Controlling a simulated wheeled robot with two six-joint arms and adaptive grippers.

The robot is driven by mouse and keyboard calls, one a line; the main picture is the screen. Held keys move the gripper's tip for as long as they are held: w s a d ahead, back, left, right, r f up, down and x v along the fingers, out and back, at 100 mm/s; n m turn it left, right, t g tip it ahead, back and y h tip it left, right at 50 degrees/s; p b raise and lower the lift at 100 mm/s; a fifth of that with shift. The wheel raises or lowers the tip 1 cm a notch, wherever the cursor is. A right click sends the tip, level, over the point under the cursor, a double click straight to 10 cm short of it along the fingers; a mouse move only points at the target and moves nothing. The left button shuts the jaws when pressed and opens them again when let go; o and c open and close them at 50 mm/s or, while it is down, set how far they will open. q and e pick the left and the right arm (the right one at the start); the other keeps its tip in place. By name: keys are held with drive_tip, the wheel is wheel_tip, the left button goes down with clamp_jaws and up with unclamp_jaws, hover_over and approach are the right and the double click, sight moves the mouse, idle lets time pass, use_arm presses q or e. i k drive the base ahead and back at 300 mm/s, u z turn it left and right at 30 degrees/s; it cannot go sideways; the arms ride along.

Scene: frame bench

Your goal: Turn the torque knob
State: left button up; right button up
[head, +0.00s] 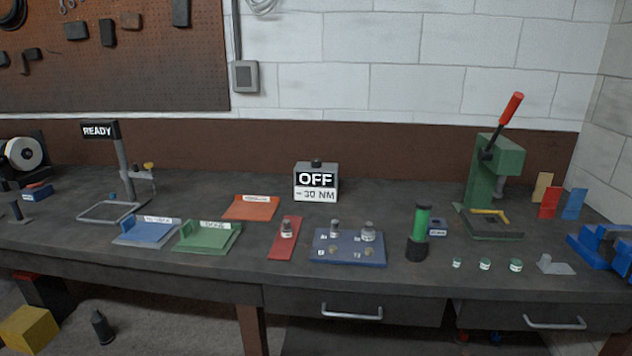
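A small grey box (329,170) stands at the back middle of the bench in the head view. Its front display (315,180) reads "OFF" in white on black. A white strip (316,195) below it reads about "30 NM". A small dark knob (316,162) sits on top of the box; its angle is too small to tell. Nothing touches the box or knob. Neither of my grippers is in view.
A blue plate (347,258) with small parts, a red strip (284,247) and orange (250,208), green (207,240) and blue (147,233) trays lie in front. A green press (490,180) stands right. A stand with a "READY" sign (98,131) is left.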

sight(316, 163)
drive_tip(key=u, duration=1.75)
drive_tip(key=i, duration=2.4)
drive_tip(key=z, duration=3.1)
